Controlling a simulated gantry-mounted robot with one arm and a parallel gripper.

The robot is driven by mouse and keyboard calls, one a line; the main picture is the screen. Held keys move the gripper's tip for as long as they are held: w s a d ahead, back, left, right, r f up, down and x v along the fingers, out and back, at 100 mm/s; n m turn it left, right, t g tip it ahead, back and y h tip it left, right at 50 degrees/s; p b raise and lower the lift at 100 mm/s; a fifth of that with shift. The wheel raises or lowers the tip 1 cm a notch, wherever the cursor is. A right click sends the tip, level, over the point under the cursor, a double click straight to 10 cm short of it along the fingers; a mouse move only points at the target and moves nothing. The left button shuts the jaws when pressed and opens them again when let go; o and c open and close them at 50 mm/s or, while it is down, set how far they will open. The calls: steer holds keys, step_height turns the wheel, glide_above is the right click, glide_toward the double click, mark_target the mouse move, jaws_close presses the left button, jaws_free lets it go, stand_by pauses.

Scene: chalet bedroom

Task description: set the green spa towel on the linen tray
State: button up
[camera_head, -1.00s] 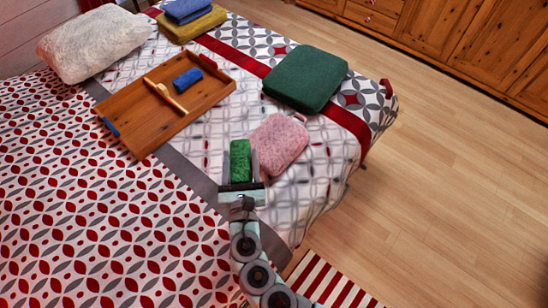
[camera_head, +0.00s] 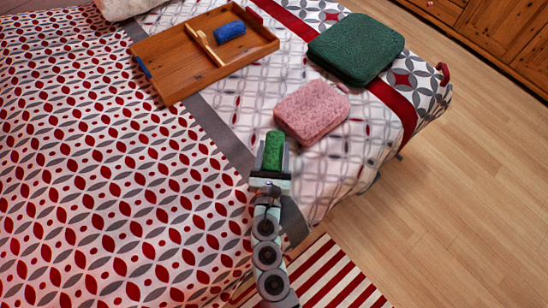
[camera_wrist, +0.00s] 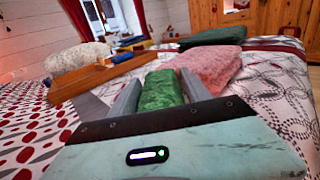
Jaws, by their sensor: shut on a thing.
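The green spa towel (camera_head: 274,150) is a small bright green roll between the two fingers of my gripper (camera_head: 275,146), which is shut on it. The wrist view shows the towel (camera_wrist: 162,89) with a grey finger on each side. The linen tray (camera_head: 178,66) is a shallow wooden tray on the bed, up and left of my gripper. A light wooden divider (camera_head: 206,47) crosses it, and a blue roll (camera_head: 230,32) lies in its right part. The tray also shows at left in the wrist view (camera_wrist: 88,82). The towel's height above the bed is unclear.
A pink folded towel (camera_head: 312,112) lies just right of my gripper. A large dark green folded piece (camera_head: 356,48) lies beyond it. A pale pillow (camera_wrist: 78,58) lies behind the tray. The patterned bedspread (camera_head: 100,170) left of my gripper is clear.

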mark_target(274, 156)
steer(key=shift+f+b, duration=0.9)
steer(key=shift+f, duration=0.75)
steer(key=shift+f, duration=0.15)
steer(key=o, duration=1.5)
steer(key=shift+c, duration=0.2)
